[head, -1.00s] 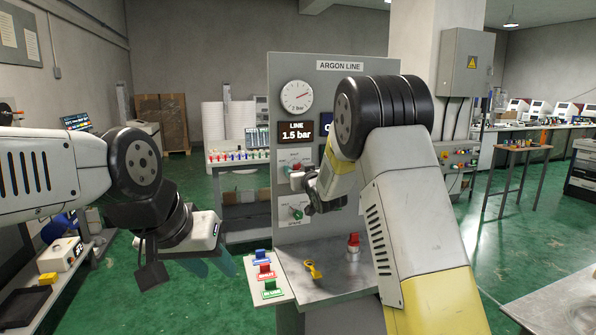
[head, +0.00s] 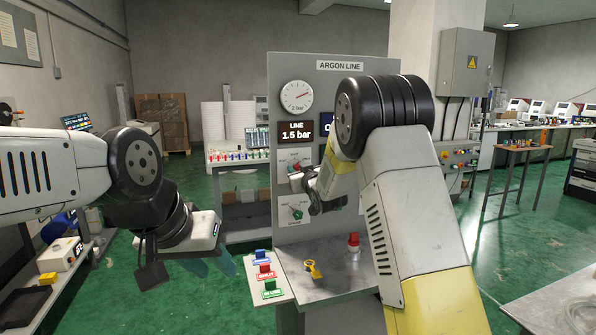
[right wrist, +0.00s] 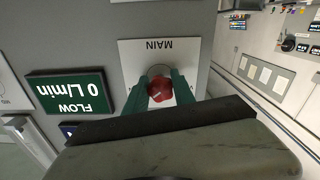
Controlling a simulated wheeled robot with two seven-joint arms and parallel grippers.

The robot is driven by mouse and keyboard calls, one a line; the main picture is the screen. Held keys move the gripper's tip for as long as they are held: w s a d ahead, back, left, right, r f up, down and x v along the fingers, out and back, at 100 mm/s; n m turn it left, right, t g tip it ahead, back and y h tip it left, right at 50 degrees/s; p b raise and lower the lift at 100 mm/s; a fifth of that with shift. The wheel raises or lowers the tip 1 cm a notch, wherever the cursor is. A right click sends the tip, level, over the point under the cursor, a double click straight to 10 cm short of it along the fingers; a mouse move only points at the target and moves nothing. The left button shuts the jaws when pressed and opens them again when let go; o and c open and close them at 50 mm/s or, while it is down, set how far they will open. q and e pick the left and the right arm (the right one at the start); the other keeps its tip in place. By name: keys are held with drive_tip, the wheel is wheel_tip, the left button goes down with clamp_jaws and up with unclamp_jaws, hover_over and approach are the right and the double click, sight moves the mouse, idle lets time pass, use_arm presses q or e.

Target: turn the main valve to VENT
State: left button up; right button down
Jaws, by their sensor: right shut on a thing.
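The main valve's red knob (right wrist: 161,89) sits on a white plate (right wrist: 135,52) marked MAIN, upside down in the right wrist view. The green fingers of my right gripper (right wrist: 161,92) are shut on the knob, one on each side. A pale mark shows on the knob, but no VENT mark is readable. In the head view the upper white plate (head: 287,158) is on the grey panel (head: 290,236), with my right gripper (head: 300,178) at it, partly hidden by my wrist. My left gripper (head: 208,266) is open and empty, left of the panel.
A lower valve with a green knob (head: 298,213) is close below my right wrist. A gauge (head: 296,96) and a 1.5 bar display (head: 295,133) are above. A yellow key-like part (head: 313,269) and red knob (head: 353,240) are on the shelf, beside colored tags (head: 264,271).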

drive_tip(key=n, duration=1.1)
drive_tip(key=shift+n, duration=0.4)
drive_tip(key=n, duration=0.5)
drive_tip(key=shift+r, duration=0.1)
drive_tip(key=n, duration=0.5)
drive_tip(key=shift+n, duration=0.4)
drive_tip(key=c, duration=1.1)
unclamp_jaws()
drive_tip(key=shift+d, duration=0.1)
drive_tip(key=shift+o, duration=0.2)
drive_tip(key=shift+r, duration=0.1)
drive_tip(key=shift+s, duration=0.1)
